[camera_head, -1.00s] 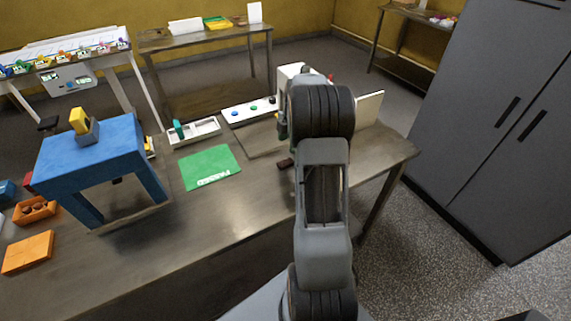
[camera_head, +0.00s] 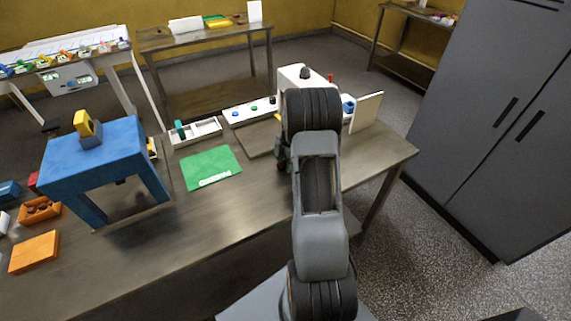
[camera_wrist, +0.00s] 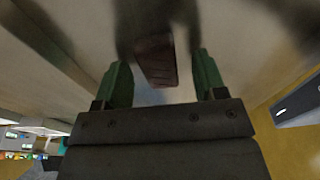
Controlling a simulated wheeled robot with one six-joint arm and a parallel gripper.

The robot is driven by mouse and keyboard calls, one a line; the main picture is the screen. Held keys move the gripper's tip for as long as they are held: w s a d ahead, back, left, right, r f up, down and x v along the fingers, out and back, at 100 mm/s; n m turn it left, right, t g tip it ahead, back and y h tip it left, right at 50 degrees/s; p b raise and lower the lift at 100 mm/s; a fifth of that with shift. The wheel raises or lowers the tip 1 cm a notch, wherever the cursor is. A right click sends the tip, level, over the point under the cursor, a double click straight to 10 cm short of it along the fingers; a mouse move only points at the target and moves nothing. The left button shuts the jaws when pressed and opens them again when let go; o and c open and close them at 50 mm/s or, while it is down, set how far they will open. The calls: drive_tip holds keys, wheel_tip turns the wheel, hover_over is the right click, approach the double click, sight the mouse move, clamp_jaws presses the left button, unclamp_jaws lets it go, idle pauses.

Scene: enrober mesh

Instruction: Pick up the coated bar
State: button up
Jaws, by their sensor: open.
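The coated bar (camera_wrist: 156,60) is a dark reddish-brown block lying on the metal table, seen in the wrist view. It lies between the two green fingers of my gripper (camera_wrist: 160,82), slightly nearer the left one. The fingers are apart, with a gap on either side of the bar, and the gripper is empty. In the head view my arm hides the bar, and only a small part of my gripper (camera_head: 283,155) shows beside the arm, low over the table.
On the table (camera_head: 235,215) are a green mat (camera_head: 210,167), a blue stand (camera_head: 95,155), a white tray (camera_head: 205,132), an orange box (camera_head: 38,211) and an orange block (camera_head: 34,252). A white machine (camera_head: 297,78) and an upright panel (camera_head: 367,110) stand behind my arm. Grey cabinets (camera_head: 500,130) stand right.

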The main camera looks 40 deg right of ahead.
drive_tip(key=shift+c, duration=0.5)
drive_tip(key=c, duration=0.7)
drive_tip(key=shift+r, duration=0.15)
